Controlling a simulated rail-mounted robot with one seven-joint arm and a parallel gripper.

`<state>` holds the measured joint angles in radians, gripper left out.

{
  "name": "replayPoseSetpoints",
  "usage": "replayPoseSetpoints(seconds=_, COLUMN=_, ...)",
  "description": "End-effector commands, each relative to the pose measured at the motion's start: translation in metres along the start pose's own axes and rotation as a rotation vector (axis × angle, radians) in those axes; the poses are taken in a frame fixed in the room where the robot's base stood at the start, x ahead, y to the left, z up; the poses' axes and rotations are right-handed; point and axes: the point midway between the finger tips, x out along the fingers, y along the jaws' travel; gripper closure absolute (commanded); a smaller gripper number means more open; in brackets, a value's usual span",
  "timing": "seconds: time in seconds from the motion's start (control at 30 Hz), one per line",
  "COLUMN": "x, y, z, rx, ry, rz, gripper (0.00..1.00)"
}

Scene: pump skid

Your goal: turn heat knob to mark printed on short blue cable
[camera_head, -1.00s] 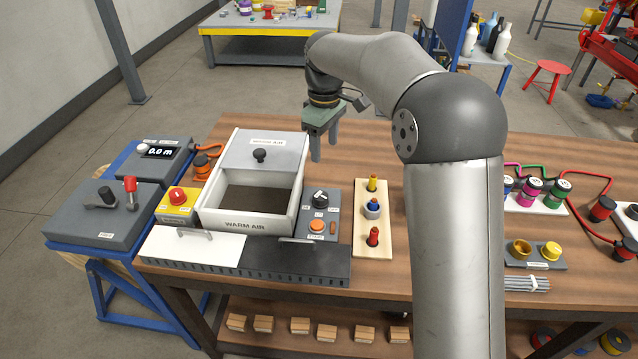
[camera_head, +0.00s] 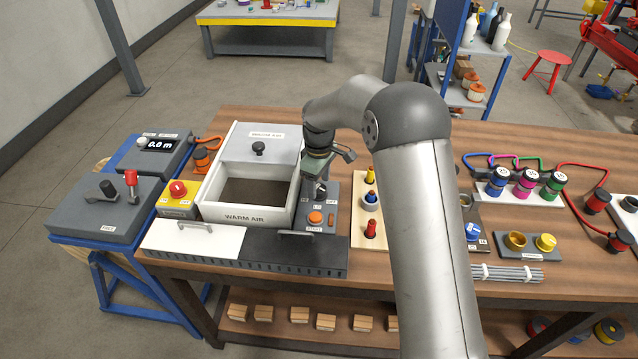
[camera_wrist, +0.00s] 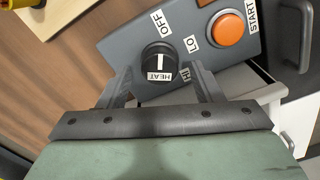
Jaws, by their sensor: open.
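The heat knob (camera_wrist: 158,60) is black, with a HEAT label and a white line, on the grey control panel (camera_wrist: 120,45). The line points roughly towards OFF; LO and HI labels are also beside it. My gripper (camera_wrist: 161,80) is open, its fingers low on either side of the knob, and nothing is gripped. In the head view my gripper (camera_head: 312,192) is over the panel and partly hides the knob. A blue cable (camera_head: 477,155) arcs by the blue connector (camera_head: 496,184) at the right; no print on it is readable.
An orange START button (camera_wrist: 229,27) is close beside the knob. The white WARM AIR box (camera_head: 246,213) stands left of my gripper. A wooden block with coloured plugs (camera_head: 369,238) is close at the right.

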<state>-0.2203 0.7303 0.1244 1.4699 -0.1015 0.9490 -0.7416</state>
Motion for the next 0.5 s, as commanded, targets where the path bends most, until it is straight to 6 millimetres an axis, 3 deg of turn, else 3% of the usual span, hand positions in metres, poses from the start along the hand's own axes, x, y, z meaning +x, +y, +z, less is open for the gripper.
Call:
replayPoseSetpoints(seconds=0.2, x=0.015, y=0.0, z=0.0, rx=0.0, ry=0.0, rz=0.001, gripper=0.41)
replayPoseSetpoints(seconds=0.47, x=0.016, y=0.0, z=0.0, rx=0.0, ry=0.001, rz=0.001, gripper=0.41)
replayPoseSetpoints(seconds=0.5, x=0.016, y=0.0, z=0.0, rx=0.0, ry=0.001, rz=0.001, gripper=0.49)
